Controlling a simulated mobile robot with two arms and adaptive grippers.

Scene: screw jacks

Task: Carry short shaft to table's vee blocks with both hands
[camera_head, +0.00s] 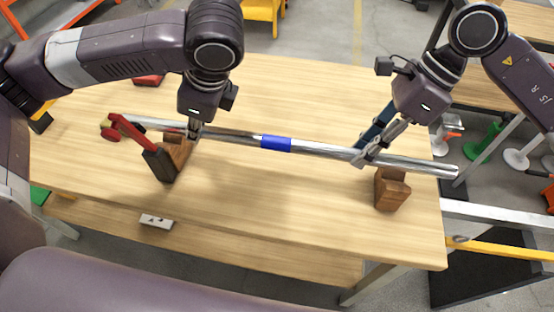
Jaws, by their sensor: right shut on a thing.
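The short shaft (325,149) is a long shiny metal bar with a blue band (276,143) near its middle. It spans the wooden table (270,210) from left to right. Two brown wooden vee blocks stand under its line, a left one (178,158) and a right one (391,190). I cannot tell whether the shaft touches either block. My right gripper (364,158) is shut on the shaft, left of the right block. My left gripper (194,130) is at the shaft above the left block; its fingertips are partly hidden and their opening is unclear.
A red-and-black bar-shaped object (140,135) stands at the left block, partly in front of the shaft. A red object (149,80) lies at the table's back left. A white plate (156,221) is on the lower shelf. The table's front middle is clear.

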